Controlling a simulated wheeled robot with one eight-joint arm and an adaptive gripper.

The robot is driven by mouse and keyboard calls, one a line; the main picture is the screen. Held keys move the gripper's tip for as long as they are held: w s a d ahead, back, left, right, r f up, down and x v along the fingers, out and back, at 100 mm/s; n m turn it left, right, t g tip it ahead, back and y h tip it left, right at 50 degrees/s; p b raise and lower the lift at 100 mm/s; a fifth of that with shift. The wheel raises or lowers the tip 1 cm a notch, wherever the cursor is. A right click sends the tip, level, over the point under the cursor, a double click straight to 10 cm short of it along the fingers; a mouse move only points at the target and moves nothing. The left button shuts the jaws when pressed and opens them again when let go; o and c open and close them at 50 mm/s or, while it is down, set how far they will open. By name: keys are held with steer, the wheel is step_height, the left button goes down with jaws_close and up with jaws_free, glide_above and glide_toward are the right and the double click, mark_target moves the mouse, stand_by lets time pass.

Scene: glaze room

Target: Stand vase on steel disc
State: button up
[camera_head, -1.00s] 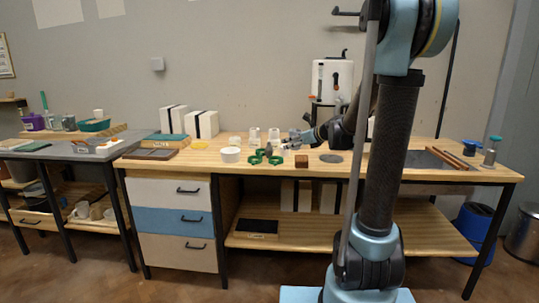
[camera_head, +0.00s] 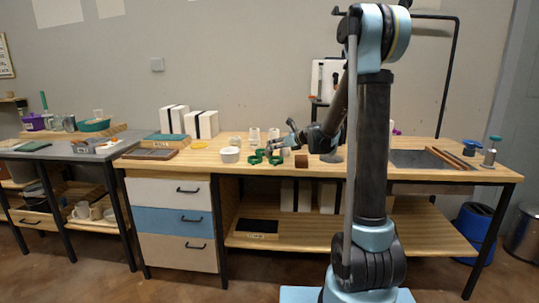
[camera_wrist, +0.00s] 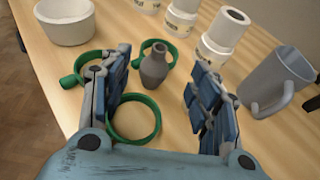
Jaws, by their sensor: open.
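The vase (camera_wrist: 154,68) is small, grey and narrow-necked. In the wrist view it stands upright on the wooden bench, between and slightly beyond my open fingers, with a visible gap on each side. My gripper (camera_wrist: 155,84) holds nothing. In the head view my gripper (camera_head: 284,147) is low over the bench among small items, and I cannot make out the vase there. The steel disc (camera_head: 331,158) is a flat grey round on the bench, right of my gripper and partly covered by my arm. It is not in the wrist view.
Green rings (camera_wrist: 133,118) lie close around the vase. A white bowl (camera_wrist: 66,22), white cylinders (camera_wrist: 222,32) and a grey mug (camera_wrist: 276,82) stand near my fingers. A brown block (camera_head: 301,161) sits between gripper and disc. The bench front (camera_head: 400,172) looks clear.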

steer(key=shift+a+r+x, duration=0.1)
steer(key=shift+r+x, duration=0.05)
steer(key=shift+x, duration=1.5)
steer(key=shift+a+r+x, duration=0.1)
steer(key=shift+r+x, duration=0.1)
steer(key=shift+x, duration=1.45)
steer(key=c, duration=1)
